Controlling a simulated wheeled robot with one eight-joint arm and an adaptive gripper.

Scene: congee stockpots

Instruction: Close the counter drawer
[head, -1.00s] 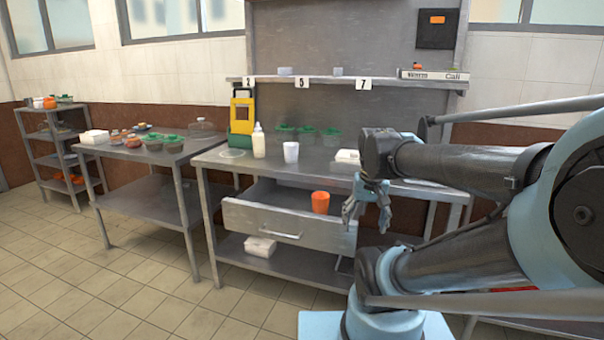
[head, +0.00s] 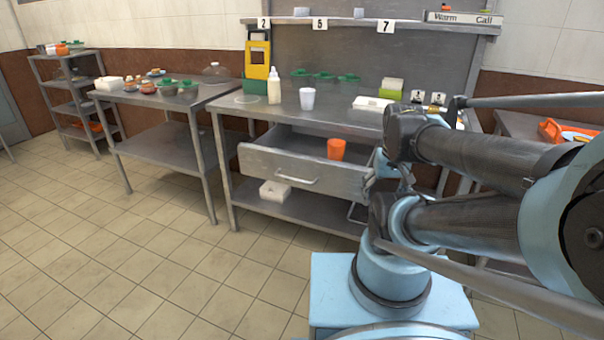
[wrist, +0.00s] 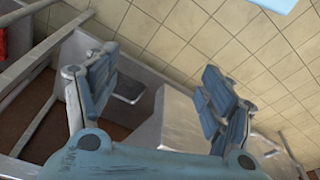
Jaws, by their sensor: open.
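The counter drawer (head: 283,173) is pulled out from under the steel counter (head: 335,121), with a bar handle (head: 297,180) on its front. An orange cup (head: 336,149) stands inside the drawer near its right end. My gripper (wrist: 165,95) is open and empty in the wrist view, its two blue fingers spread apart. In the head view my gripper is at the right end of the drawer front, mostly hidden behind my arm. I cannot tell whether it touches the drawer.
A white cup (head: 307,98), a cream bottle (head: 274,86) and a yellow dispenser (head: 257,58) stand on the counter. A white box (head: 274,192) lies on the lower shelf. A second steel table (head: 165,101) stands to the left. The tiled floor before the drawer is clear.

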